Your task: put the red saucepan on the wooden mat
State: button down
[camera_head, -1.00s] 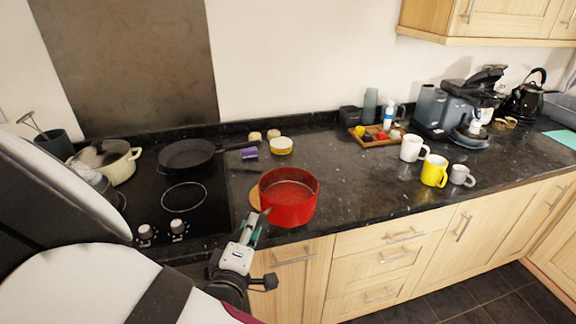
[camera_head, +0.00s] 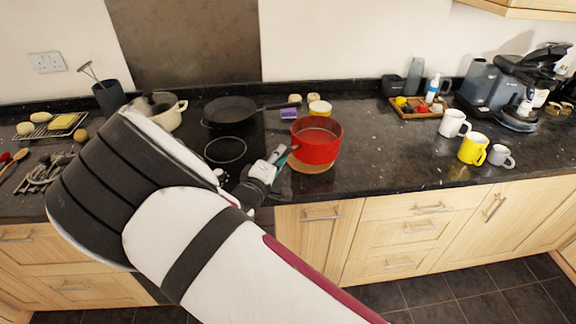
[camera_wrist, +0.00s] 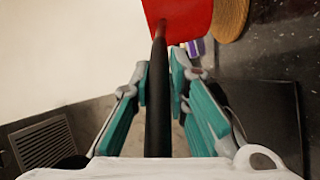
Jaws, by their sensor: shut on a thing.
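The red saucepan (camera_head: 317,143) is upright at the counter's front, and it also shows at the top of the wrist view (camera_wrist: 180,18). My gripper (camera_head: 284,156) is at its left side, with its teal fingers on either side of the dark handle (camera_wrist: 160,95), shut on it. The round wooden mat (camera_head: 313,166) shows just under the pan's lower edge in the head view; the pan hides much of it. In the wrist view the mat (camera_wrist: 231,16) lies to the right of the pan, and the pan looks raised above it.
The black hob with a frying pan (camera_head: 229,111) and a cream pot (camera_head: 163,112) is to the left. A purple sponge pack (camera_head: 289,114) and a yellow-topped tub (camera_head: 319,108) are behind the saucepan. Yellow (camera_head: 473,149), white and grey mugs stand right; counter between is clear.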

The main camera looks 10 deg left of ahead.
jog(key=shift+w+a+f+p, duration=0.1)
jog(key=shift+w+a+f, duration=0.2)
jog(key=shift+f, duration=0.25)
jog(key=shift+w+a+f+p, duration=0.15)
jog(key=shift+w+a+f, duration=0.05)
jog(key=shift+w+f, duration=0.3)
jog(key=shift+w+a+f+p, duration=0.1)
jog(key=shift+w+a+f, duration=0.2)
jog(key=shift+f, duration=0.4)
jog(key=c, duration=1.9)
grip_release()
jog(key=shift+s+f, duration=0.1)
jog(key=shift+f, duration=0.15)
jog(key=o, duration=0.3)
jog(key=shift+o, duration=0.2)
jog(key=shift+r, duration=0.15)
jog(key=f+v, duration=0.1)
jog(key=v, duration=1.1)
jog(key=shift+r+b, duration=0.4)
jog(key=shift+r, duration=0.1)
jog(key=shift+d, duration=0.1)
